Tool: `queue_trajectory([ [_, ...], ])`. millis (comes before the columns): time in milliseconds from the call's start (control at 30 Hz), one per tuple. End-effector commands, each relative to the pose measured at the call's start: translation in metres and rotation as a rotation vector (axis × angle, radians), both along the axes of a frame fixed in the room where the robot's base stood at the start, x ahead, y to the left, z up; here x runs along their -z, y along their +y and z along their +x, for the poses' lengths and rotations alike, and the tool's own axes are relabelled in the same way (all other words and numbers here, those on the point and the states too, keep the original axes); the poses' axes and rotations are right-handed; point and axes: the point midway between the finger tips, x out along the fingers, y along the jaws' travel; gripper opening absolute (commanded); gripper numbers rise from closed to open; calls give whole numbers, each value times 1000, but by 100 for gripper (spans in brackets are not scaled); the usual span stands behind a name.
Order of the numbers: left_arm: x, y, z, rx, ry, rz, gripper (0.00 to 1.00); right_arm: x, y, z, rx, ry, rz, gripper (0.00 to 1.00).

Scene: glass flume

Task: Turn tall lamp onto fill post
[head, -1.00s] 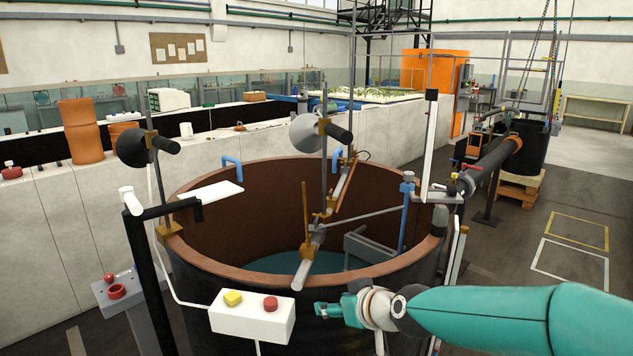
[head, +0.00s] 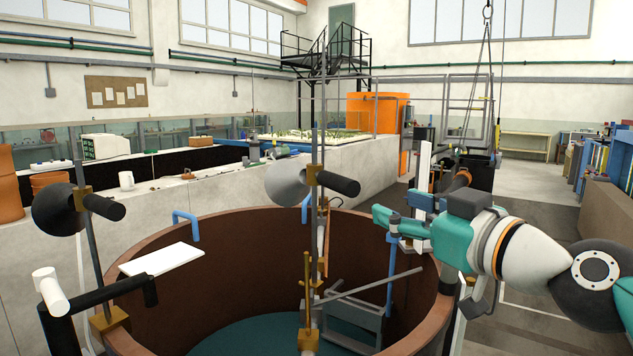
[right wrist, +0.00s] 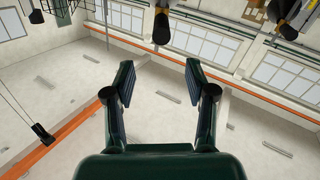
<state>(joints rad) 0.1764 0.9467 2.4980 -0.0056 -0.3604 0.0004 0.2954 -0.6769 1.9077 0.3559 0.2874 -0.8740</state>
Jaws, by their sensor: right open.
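The tall lamp, a grey shade (head: 286,183) with a black barrel (head: 338,183), is clamped to a tall grey pole over the round brown tank. Its barrel points right in the head view. A blue post (head: 392,262), perhaps the fill post, stands inside the tank's right side. My right gripper (head: 396,208) is raised near the top of the blue post, right of the lamp and apart from its barrel. It hides the post's top. In the right wrist view the gripper (right wrist: 158,76) is open and empty, with dark lamp-like parts (right wrist: 162,27) beyond it. My left gripper is out of view.
A second lamp (head: 58,210) stands on a shorter pole at the tank's left. A grey rod (head: 372,285) crosses the tank. The space between the lamp barrel and my right gripper looks clear.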

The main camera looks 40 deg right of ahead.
Motion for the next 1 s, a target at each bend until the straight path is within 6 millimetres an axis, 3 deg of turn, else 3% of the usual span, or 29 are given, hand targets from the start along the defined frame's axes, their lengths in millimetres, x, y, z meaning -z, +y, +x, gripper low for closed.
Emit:
queue_trajectory([
  [267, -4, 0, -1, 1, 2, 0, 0, 0, -3, 32, -11, 2, 1, 56],
  [700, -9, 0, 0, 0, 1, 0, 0, 1, -21, 124, -12, 2, -1, 56],
  [1000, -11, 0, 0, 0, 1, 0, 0, 0, -29, 162, -10, -1, 0, 56],
])
